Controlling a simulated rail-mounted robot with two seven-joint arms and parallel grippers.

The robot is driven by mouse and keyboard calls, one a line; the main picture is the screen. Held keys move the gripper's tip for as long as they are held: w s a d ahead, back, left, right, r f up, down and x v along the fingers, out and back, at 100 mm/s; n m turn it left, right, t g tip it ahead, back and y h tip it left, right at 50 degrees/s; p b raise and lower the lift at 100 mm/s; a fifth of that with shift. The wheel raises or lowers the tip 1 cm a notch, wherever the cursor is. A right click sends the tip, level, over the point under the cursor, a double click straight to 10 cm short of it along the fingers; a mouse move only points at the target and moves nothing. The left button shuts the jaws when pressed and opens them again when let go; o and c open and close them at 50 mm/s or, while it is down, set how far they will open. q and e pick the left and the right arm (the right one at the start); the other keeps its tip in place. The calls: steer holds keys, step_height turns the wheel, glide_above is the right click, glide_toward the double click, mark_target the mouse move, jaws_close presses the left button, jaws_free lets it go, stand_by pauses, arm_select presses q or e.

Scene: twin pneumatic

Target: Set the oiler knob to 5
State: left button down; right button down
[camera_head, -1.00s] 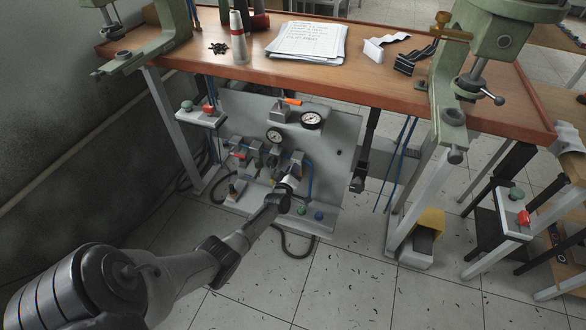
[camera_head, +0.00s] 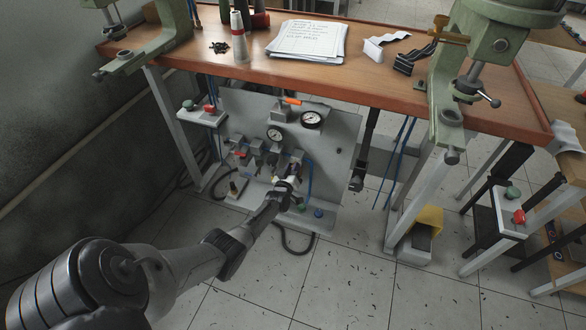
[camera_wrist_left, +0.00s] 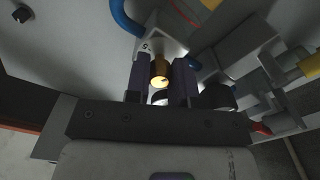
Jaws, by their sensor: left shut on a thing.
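The pneumatic panel (camera_head: 340,135) hangs under the bench with a row of air-treatment units. My left gripper (camera_head: 291,176) reaches the unit at the right end of the row, under the larger gauge. In the left wrist view, the two dark fingers (camera_wrist_left: 160,75) stand on either side of a small brass-coloured knob (camera_wrist_left: 160,72), taken to be the oiler knob, and are shut on it. A grey block with a blue hose is just beyond it. My right gripper is not in view.
Two round gauges, the larger one (camera_head: 311,120) and the smaller one (camera_head: 275,134), sit above the units. An orange-handled valve (camera_head: 291,101) is at the panel top. A blue hose (camera_head: 309,178) runs close beside the gripper. The wooden bench top (camera_head: 340,75) overhangs the panel.

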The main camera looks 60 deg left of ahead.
arm_select(q)
steer(key=shift+r, duration=0.1)
steer(key=c, duration=1)
jaws_free()
steer(key=shift+p+v, duration=3.55)
steer(key=shift+v, duration=3.4)
steer(key=shift+w, duration=0.15)
